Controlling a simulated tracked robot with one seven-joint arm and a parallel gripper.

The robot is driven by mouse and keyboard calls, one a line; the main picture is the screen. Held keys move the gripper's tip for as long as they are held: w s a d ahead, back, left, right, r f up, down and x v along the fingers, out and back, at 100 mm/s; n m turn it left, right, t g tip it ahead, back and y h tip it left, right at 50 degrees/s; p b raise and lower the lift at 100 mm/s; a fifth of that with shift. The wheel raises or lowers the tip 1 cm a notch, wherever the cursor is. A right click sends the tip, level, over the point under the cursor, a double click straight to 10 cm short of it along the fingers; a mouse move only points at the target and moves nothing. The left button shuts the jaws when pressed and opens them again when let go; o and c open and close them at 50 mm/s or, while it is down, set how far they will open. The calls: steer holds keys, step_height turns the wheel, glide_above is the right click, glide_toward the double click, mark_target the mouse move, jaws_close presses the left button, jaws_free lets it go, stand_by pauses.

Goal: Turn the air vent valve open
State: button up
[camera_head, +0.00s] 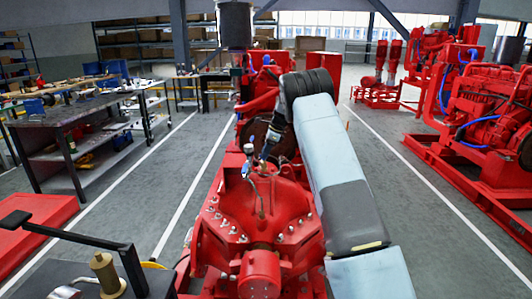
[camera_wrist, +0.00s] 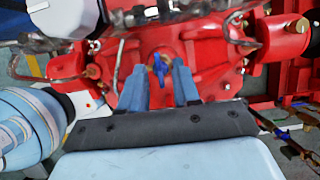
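The air vent valve shows a small blue handle (camera_wrist: 160,66) on a red pump casing in the wrist view, near the top centre. My gripper (camera_wrist: 159,68) has its two blue-grey fingers apart, one on each side of the handle in the picture. Red casing shows between the handle and each finger, so they look apart from it. I cannot tell how far beyond the fingertips the handle lies. In the head view my gripper (camera_head: 266,153) points down over the red pump (camera_head: 258,218); the handle is not clearly seen there.
A pressure gauge (camera_head: 248,149) on a thin pipe stands just left of my gripper. Metal piping (camera_wrist: 160,14) crosses the top of the wrist view. A workbench (camera_head: 75,125) stands at left and other red pumpsets (camera_head: 485,115) at right. Grey aisles beside the pump are clear.

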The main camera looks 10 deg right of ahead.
jaws_close()
stand_by(0.3)
